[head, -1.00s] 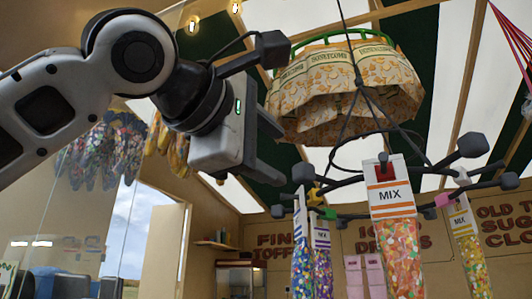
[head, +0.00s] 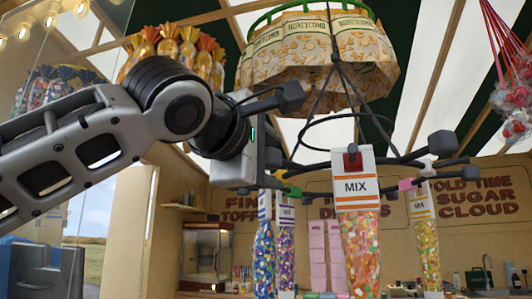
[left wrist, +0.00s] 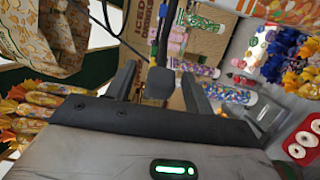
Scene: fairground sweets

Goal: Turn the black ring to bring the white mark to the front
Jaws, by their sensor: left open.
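The black ring (head: 385,161) hangs from cords, with dark arms ending in knobs and coloured marks around it. The white mark (head: 428,161) is on the right side, near a front-right knob (head: 442,144). A red mark (head: 352,161) is at the front, above a MIX bag (head: 357,220). My left gripper (head: 274,166) is at the ring's left side. In the left wrist view its fingers (left wrist: 158,90) are apart, with a dark knob (left wrist: 158,82) showing between them; I cannot tell whether they touch it. My right gripper is not in view.
A honeycomb-patterned canopy (head: 318,60) hangs above the ring. More sweet bags hang below it, among them a blue one (head: 264,255) and a yellow one (head: 424,250). Wrapped sweets (head: 180,48) hang behind my left arm. A counter with a sink is at the back right.

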